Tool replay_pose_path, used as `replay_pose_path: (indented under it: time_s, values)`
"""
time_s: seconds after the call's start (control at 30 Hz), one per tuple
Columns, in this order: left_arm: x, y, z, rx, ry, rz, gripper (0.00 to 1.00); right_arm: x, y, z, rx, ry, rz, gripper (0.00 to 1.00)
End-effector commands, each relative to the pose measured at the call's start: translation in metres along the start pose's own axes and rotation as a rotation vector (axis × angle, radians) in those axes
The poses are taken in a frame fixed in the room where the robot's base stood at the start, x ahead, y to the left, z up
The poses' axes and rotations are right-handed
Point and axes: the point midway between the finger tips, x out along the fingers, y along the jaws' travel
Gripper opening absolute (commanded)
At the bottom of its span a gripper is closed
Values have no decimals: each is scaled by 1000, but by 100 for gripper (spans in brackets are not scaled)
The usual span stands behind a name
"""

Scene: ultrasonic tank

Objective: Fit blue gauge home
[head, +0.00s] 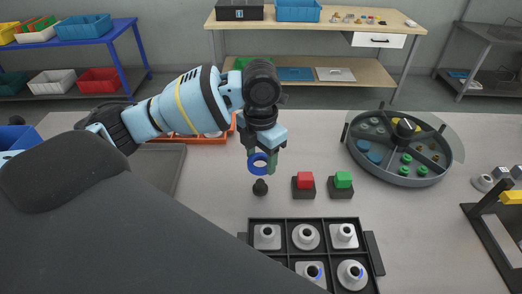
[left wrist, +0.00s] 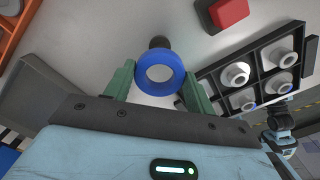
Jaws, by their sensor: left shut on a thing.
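The blue gauge (head: 258,164) is a ring with an open hole. My left gripper (head: 261,161) is shut on it, its green fingers on either side of the ring. In the left wrist view the blue gauge (left wrist: 159,72) sits between both fingertips. A small black post (head: 260,187) stands on the table just below the ring in the head view. It shows partly behind the ring in the left wrist view (left wrist: 159,42). The ring looks apart from the post, above the table. A light-blue part, seemingly of my right arm, shows at the right edge of the left wrist view; its fingers are unclear.
A black compartment tray (head: 294,221) holds several white flanged parts. A red button (head: 305,180) and a green button (head: 343,180) stand behind it. A round divided tray (head: 403,181) with coloured parts is at the right. An orange tray (head: 205,140) lies behind my left arm.

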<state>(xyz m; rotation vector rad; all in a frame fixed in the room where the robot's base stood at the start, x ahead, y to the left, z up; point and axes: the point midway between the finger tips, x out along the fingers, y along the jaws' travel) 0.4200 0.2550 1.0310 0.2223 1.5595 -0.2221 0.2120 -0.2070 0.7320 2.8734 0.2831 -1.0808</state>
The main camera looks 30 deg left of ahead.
Motion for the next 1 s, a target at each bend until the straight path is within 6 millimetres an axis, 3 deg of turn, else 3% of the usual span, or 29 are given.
replay_pose_path:
  time_s: [0.5,1.0]
  values:
    - [43,0,0,-1,-2,1,25,1,1,-2,0,3,1,36]
    - [46,0,0,-1,-3,1,25,1,1,-2,0,4,2,36]
